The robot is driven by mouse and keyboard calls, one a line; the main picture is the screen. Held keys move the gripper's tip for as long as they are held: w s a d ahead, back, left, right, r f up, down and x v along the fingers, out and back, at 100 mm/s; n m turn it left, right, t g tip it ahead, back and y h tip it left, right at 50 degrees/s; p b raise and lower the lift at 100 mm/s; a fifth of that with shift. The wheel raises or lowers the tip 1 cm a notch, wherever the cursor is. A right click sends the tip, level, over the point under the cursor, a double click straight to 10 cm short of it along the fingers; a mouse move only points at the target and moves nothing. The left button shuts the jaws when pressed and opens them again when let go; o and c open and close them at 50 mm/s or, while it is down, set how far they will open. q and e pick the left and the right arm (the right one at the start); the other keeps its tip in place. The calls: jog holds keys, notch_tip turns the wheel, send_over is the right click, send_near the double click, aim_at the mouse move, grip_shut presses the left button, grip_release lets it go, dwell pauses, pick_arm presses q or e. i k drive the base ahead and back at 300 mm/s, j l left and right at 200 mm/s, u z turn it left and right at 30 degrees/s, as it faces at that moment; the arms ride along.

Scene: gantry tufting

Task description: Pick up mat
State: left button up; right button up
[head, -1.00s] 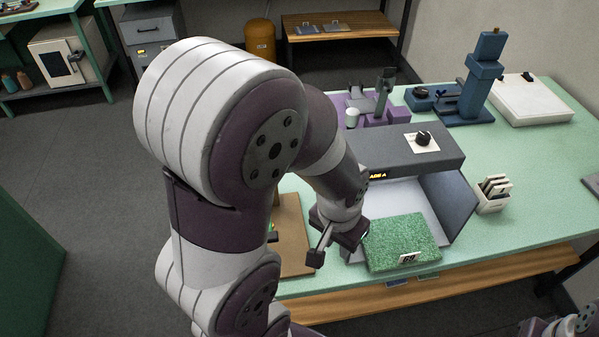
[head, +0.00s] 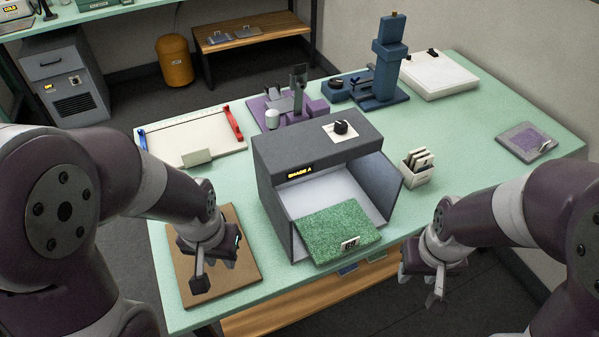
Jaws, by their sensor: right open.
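A green tufted mat (head: 335,228) with a small white number tag on its front edge lies in the open mouth of the grey booth (head: 312,154), its front part jutting out. My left gripper (head: 214,272) is to the left of the mat, above a brown board (head: 247,268). Its fingers look apart with nothing seen between them. My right gripper (head: 419,288) is to the right of the mat, near the table's front edge, open and empty. Neither gripper touches the mat.
A white holder with cards (head: 417,177) stands right of the booth. A white cutting board with a red handle (head: 195,136), purple device (head: 288,107) and blue stand (head: 383,75) are behind. The table's right part is mostly clear.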

aim_at(331, 233)
jog(key=z, duration=1)
jog(key=j+z, duration=0.3)
jog(key=z, duration=0.15)
jog(key=j+z, duration=0.4)
jog(key=i+l, duration=0.05)
